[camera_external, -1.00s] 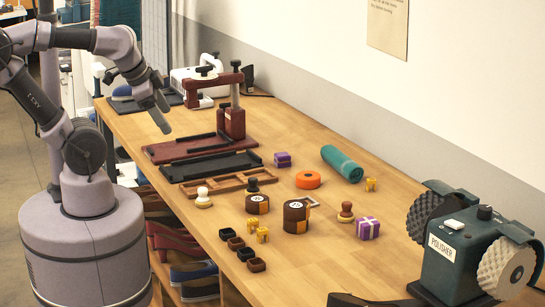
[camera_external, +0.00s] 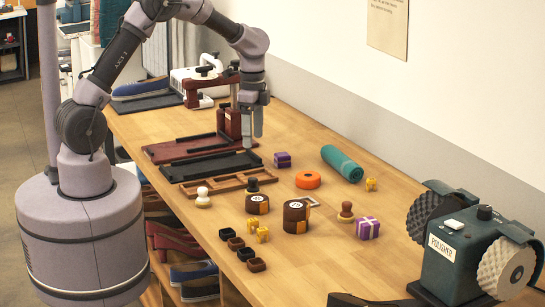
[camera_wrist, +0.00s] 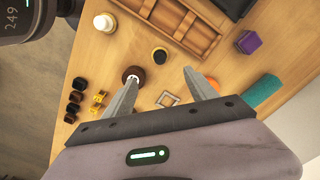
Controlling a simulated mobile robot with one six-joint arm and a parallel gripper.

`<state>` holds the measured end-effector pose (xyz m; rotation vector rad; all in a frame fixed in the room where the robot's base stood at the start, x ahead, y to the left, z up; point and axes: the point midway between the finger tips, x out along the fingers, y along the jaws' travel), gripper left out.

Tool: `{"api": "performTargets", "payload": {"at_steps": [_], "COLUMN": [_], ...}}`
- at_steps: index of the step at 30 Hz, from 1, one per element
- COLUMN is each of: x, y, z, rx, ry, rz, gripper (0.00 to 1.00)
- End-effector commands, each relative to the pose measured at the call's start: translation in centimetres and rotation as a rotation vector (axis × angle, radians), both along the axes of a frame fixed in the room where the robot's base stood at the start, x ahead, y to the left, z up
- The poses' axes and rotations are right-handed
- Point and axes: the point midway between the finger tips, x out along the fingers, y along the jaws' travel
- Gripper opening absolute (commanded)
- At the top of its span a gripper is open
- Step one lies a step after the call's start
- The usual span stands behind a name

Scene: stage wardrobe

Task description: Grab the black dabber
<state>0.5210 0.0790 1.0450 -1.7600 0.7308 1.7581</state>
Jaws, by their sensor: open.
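The black dabber (camera_external: 252,186) stands upright on the bench, with a dark top and a pale wooden base, just behind a round tin. In the wrist view the black dabber (camera_wrist: 160,56) lies ahead of the fingertips, between their lines. My gripper (camera_external: 252,142) points down above the bench, well above and behind the dabber. Its fingers are apart and nothing is between them; they also show in the wrist view (camera_wrist: 160,77).
A white dabber (camera_external: 203,198) and a brown dabber (camera_external: 346,211) stand nearby. Two round tins (camera_external: 296,218) are close in front. A wooden compartment tray (camera_external: 215,184) lies behind-left. Orange tape (camera_external: 308,180) and a purple box (camera_external: 282,159) are to the right.

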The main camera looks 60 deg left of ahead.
Motion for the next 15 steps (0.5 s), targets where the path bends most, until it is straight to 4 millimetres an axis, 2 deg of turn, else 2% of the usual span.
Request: {"api": "performTargets", "payload": {"at_steps": [1, 6, 9, 15], "x": [-0.1, -0.1, -0.1, -0.1], "y": [0.0, 0.0, 0.0, 0.0], "z": [-2.3, -7.2, -9.0, -10.8], "rx": [0.0, 0.001, 0.001, 0.001], "ry": [0.004, 0.004, 0.002, 0.001], "rz": [0.0, 0.001, 0.001, 0.001], "gripper": [0.66, 0.66, 0.66, 0.66]}}
